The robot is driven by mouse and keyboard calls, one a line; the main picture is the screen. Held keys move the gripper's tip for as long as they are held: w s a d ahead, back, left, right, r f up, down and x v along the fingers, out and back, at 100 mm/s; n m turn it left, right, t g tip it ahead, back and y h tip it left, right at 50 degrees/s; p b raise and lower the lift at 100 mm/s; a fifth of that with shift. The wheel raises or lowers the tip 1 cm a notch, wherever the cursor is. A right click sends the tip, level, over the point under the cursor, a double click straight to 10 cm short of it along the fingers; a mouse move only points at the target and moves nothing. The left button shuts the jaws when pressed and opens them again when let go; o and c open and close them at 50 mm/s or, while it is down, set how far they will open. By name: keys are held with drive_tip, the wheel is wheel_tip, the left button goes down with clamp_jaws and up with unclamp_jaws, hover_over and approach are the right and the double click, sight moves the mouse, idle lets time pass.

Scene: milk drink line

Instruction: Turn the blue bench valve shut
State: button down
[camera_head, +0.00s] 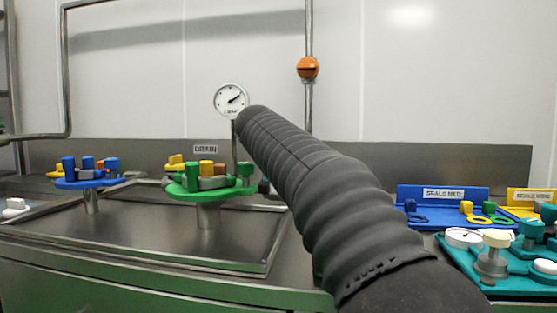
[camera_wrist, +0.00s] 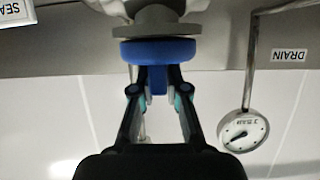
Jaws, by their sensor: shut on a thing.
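The blue bench valve (camera_wrist: 158,50) shows in the wrist view as a round blue handle under a grey collar, with a narrow blue tab hanging from its middle. My gripper (camera_wrist: 158,86) is shut on the blue valve, its two fingers on either side of the tab. The far side of the valve is hidden, and I cannot tell how far it is turned. In the head view my dark sleeved arm covers the gripper and the valve.
A green stand (camera_head: 207,189) and a blue stand (camera_head: 92,182) carry coloured parts at left. A gauge (camera_head: 231,100) and an orange ball (camera_head: 307,68) on a pipe stand behind. Blue (camera_head: 443,193) and teal (camera_head: 510,284) trays lie at right.

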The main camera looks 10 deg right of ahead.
drive_tip(key=c, duration=1.2)
unclamp_jaws()
drive_tip(key=shift+f, duration=0.15)
wheel_tip(320, 180, up, 9)
drive_tip(key=shift+w, duration=0.1)
drive_tip(key=shift+r, duration=0.55)
